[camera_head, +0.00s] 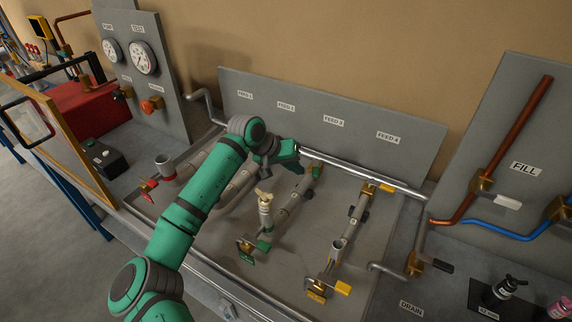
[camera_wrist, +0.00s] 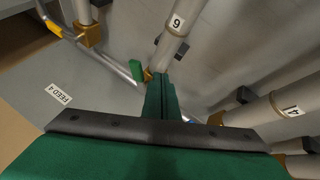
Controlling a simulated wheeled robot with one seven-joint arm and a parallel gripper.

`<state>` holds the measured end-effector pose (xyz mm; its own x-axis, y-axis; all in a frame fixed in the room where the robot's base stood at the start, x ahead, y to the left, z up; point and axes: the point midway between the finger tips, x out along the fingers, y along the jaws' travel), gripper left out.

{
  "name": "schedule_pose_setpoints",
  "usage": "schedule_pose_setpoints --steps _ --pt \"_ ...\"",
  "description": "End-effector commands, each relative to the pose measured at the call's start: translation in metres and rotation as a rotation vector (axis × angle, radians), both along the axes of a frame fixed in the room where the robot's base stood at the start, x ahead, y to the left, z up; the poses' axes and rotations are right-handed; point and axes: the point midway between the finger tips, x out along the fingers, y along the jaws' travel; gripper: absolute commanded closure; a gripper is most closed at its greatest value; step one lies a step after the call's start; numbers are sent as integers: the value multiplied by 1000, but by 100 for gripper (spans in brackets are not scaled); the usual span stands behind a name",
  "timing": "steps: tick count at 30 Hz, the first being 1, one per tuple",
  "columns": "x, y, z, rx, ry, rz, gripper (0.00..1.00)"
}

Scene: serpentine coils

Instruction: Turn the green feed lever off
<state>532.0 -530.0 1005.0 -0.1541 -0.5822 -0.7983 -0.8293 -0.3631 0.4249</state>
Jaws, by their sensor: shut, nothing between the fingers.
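The green feed lever (camera_wrist: 136,72) is a small green handle on a brass valve at the top of the pipe tagged 6 (camera_wrist: 176,22). In the head view its pipe (camera_head: 290,208) runs down the tray below the FEED 3 label, and my gripper (camera_head: 296,151) is at its upper end. In the wrist view my gripper (camera_wrist: 161,78) is shut and empty, with its green fingers just right of the lever. I cannot tell whether they touch it. The lever's far side and exact angle are hard to see.
A yellow lever (camera_head: 387,187) sits on the FEED 4 pipe to the right. The grey label panel (camera_head: 300,95) stands close behind. My arm covers part of the left pipes.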

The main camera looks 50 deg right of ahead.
Motion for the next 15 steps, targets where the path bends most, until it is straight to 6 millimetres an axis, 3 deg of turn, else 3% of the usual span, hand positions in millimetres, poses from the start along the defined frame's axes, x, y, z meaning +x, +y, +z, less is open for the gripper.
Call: schedule_pose_setpoints --steps 6,15 --pt "-15 -11 0 2 -1 0 100" --pt "-18 -13 0 2 1 2 100"
